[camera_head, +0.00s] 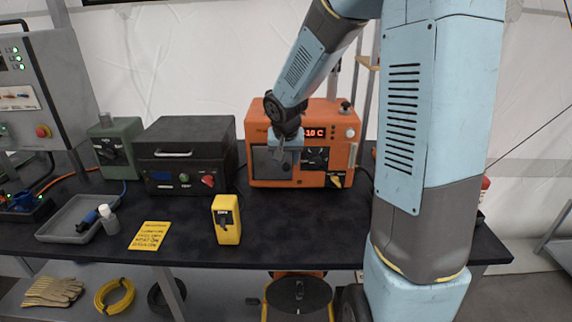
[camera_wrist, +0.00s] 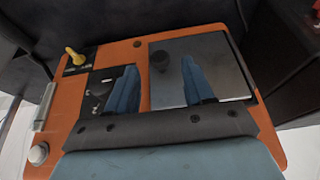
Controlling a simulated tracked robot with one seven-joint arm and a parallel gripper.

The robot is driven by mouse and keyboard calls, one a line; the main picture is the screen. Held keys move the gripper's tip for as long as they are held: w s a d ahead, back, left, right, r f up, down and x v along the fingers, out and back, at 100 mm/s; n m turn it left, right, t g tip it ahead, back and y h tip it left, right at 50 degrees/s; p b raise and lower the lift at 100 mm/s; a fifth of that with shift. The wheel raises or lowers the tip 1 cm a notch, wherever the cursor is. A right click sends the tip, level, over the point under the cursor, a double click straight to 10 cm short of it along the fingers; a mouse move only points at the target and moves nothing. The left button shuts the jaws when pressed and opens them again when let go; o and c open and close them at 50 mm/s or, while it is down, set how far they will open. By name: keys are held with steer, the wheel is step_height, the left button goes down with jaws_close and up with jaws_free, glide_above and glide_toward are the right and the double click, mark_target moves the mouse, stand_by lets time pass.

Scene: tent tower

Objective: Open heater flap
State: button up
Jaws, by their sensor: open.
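The orange heater (camera_head: 341,118) stands on the dark table, with a red display reading that ends in "10 C". Its grey flap (camera_head: 262,166) is on the lower left of the front and looks shut. The wrist view shows the flap (camera_wrist: 215,75) upside down, with a dark round knob (camera_wrist: 160,58) near one edge. My gripper (camera_head: 283,150) is in front of the heater, close to the flap's right side. In the wrist view my gripper (camera_wrist: 159,64) is open, its blue fingers spread to either side of the knob in the picture. I cannot tell whether they touch anything.
A black box (camera_head: 185,150) with a handle stands left of the heater. A grey tray (camera_head: 65,222) is at the left. The tabletop before the heater is clear.

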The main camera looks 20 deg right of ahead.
mark_target(286, 165)
steer(key=shift+x, duration=1.55)
jaws_close()
